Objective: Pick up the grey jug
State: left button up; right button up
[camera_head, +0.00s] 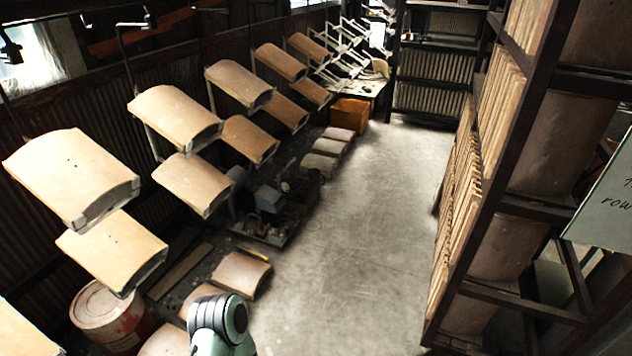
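I cannot make out a grey jug anywhere in the head view. Some small bluish-grey shapes (268,199) sit in a dark cluster on the floor left of the aisle, but they are too small and dim to name. A pale green and black rounded part, which looks like a link of my own arm, shows at the bottom edge. No gripper fingers show, so neither gripper can be seen.
Curved clay tiles (72,172) hang in two tiers along the left. Several tiles (241,273) lie on the floor below, near a rusty drum (108,312). A tall rack (497,190) of tiles stands right. The concrete aisle (352,240) between is clear.

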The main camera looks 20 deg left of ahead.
aim_at(317, 179)
jog(key=i+j+u, duration=0.3)
jog(key=i, duration=0.35)
jog(key=i+j+u, duration=0.1)
jog(key=i+u, duration=0.2)
jog(key=i, duration=0.35)
jog(key=i+z, duration=0.3)
jog(key=i, duration=0.4)
jog(key=i+j+z, duration=0.1)
jog(key=i+z, duration=0.2)
jog(key=i, duration=1.65)
jog(key=i+u, duration=0.3)
jog(key=u, duration=0.2)
jog(key=i+u, duration=0.45)
jog(key=i+l+u, duration=0.15)
jog(key=u, duration=0.35)
jog(key=i+l+u, duration=0.15)
jog(key=u, duration=0.3)
jog(key=i+l+u, duration=0.2)
jog(key=u, duration=0.25)
jog(key=i+l+u, duration=0.25)
jog(key=u, duration=0.2)
jog(key=i+l+u, duration=0.2)
jog(key=l+u, duration=0.2)
jog(key=l, duration=0.15)
jog(key=i, duration=0.05)
